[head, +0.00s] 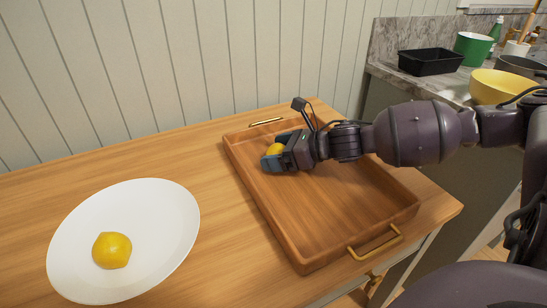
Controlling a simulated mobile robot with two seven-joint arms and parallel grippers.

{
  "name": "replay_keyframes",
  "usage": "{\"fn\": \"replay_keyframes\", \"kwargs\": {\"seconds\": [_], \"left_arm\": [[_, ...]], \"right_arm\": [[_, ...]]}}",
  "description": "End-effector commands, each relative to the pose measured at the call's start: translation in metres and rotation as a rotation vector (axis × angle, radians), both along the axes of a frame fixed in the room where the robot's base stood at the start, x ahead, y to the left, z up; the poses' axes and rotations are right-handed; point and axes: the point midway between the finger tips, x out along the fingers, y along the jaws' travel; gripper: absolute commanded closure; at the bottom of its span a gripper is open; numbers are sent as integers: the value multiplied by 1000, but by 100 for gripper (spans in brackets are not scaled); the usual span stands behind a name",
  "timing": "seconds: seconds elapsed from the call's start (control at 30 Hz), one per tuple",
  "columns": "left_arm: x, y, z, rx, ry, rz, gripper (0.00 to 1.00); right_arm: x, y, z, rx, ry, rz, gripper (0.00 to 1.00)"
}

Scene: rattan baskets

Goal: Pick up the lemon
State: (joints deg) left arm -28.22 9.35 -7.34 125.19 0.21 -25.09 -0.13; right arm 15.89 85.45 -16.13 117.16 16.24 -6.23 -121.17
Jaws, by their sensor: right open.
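My right gripper (275,155) comes in from the right, low over the tray. A second yellow, lemon-like fruit (112,250) lies on a white plate (165,215) at the left. My left gripper is not in view.
The tray has raised walls and brass handles (375,243) and stands on a wooden table (195,160). A panelled wall is behind. A counter at the right holds a black pan (430,61), a green pot (472,48) and a yellow bowl (495,87).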

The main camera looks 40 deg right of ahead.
Motion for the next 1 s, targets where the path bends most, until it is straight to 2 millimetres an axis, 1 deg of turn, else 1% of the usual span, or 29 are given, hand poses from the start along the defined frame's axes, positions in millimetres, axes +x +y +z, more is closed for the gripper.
{"fn": "replay_keyframes", "kwargs": {"seconds": [0.03, 0.13, 0.33, 0.6, 0.7, 0.9, 1.0], "left_arm": [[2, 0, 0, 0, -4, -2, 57], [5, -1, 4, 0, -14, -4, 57], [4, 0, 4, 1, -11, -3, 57], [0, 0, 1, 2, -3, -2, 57], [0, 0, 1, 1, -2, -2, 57], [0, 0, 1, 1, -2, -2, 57], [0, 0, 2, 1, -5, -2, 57]], "right_arm": [[2, 2, -2, 1, 2, 1, 14], [4, 2, -1, 2, 0, 1, 14], [4, 2, 0, 1, -2, 0, 14], [4, 2, 0, 1, -2, 0, 55], [4, 2, 0, 1, -2, 0, 69], [4, 2, 0, 1, -2, 0, 69], [4, 2, 5, -1, -4, 1, 69]]}}
